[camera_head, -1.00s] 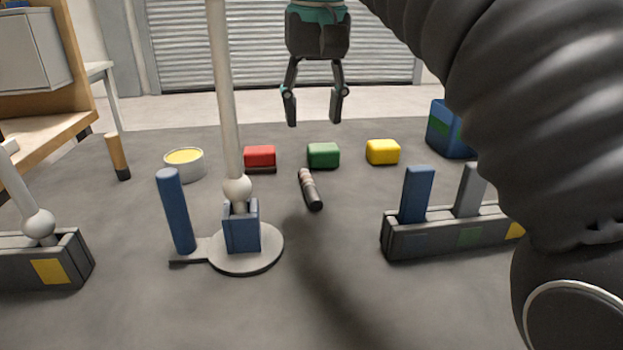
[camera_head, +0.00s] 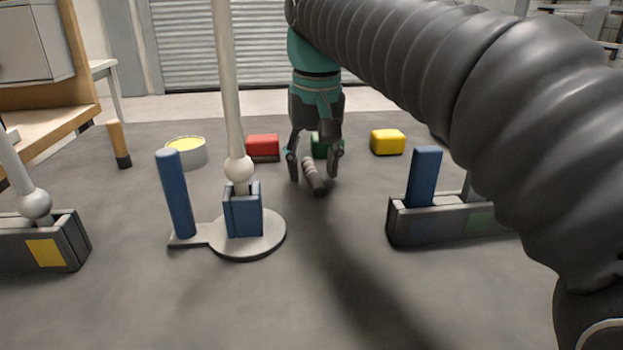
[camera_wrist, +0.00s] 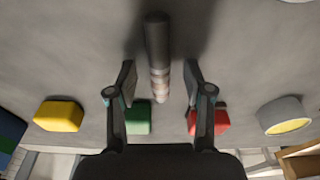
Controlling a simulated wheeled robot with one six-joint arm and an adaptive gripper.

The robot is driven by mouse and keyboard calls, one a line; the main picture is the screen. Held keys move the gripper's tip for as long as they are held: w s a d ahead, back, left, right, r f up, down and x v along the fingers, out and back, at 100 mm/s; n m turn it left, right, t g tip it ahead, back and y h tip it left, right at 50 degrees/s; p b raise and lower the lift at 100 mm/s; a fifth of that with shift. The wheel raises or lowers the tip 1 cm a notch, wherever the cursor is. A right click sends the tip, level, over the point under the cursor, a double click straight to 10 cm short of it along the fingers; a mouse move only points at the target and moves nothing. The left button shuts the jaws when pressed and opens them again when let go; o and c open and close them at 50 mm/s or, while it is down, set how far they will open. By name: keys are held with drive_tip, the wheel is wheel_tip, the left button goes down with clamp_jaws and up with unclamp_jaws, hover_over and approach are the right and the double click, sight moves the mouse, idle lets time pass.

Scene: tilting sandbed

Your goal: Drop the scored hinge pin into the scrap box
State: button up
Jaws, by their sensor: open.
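The hinge pin (camera_head: 318,187) is a short dark cylinder with paler bands at one end, lying on the grey floor. It also shows in the wrist view (camera_wrist: 157,42), running lengthwise with its banded end between the fingers. My gripper (camera_head: 314,174) points down at the pin, open, one finger on each side. In the wrist view, gaps show between the pin and both fingertips (camera_wrist: 160,80). I cannot tell for sure which thing is the scrap box; a blue box (camera_wrist: 9,132) shows partly at the left edge of the wrist view and is hidden behind my arm in the head view.
Red (camera_head: 263,147), green (camera_head: 318,150) and yellow (camera_head: 387,142) blocks and a yellow-topped can (camera_head: 187,152) stand behind. A round-based stand (camera_head: 245,244) with a tall pole is left of the gripper; a dark trough (camera_head: 440,224) with upright slabs is right. Floor in front is clear.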

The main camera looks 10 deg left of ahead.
drive_tip(key=shift+f, duration=0.25)
clamp_jaws()
drive_tip(key=shift+r, duration=0.15)
